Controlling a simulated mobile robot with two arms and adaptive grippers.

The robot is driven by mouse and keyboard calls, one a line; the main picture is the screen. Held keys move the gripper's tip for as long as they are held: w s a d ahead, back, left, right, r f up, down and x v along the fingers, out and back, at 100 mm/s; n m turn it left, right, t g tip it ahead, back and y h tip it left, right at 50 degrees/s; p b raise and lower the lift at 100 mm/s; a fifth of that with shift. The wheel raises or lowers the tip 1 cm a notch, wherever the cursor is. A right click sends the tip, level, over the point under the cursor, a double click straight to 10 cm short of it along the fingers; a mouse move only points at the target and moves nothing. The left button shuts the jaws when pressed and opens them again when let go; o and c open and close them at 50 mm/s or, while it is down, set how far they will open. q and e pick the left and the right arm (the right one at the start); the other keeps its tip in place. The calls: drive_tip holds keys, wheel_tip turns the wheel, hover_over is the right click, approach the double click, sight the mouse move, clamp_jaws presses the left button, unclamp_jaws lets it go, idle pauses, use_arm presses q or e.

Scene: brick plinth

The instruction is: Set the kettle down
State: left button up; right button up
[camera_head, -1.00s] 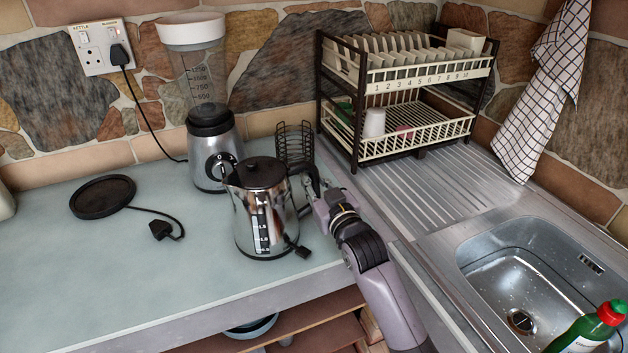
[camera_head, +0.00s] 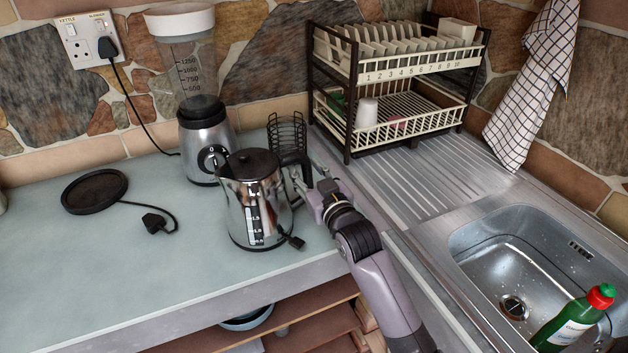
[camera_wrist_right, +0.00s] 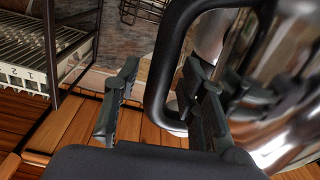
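The kettle (camera_head: 236,207) is shiny steel with a black lid and black handle (camera_head: 297,160). It stands upright on the pale counter (camera_head: 120,270), in front of the blender. My right gripper (camera_head: 312,186) is at the handle, on the kettle's right side. In the right wrist view its fingers (camera_wrist_right: 158,88) are apart, one on each side of the handle (camera_wrist_right: 160,60), with a visible gap between the left finger and the handle. The kettle's body fills the right of that view. My left gripper is not in view.
A blender (camera_head: 206,145) and a wire basket (camera_head: 287,132) stand behind the kettle. A round black base (camera_head: 95,190) with a cord and plug lies at left. A dish rack (camera_head: 400,85) and sink (camera_head: 510,265) are at right. The counter's front left is clear.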

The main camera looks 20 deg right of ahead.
drive_tip(key=s+b, duration=0.1)
drive_tip(key=s, duration=1.1)
drive_tip(key=shift+d+b, duration=0.25)
drive_tip(key=shift+b, duration=0.05)
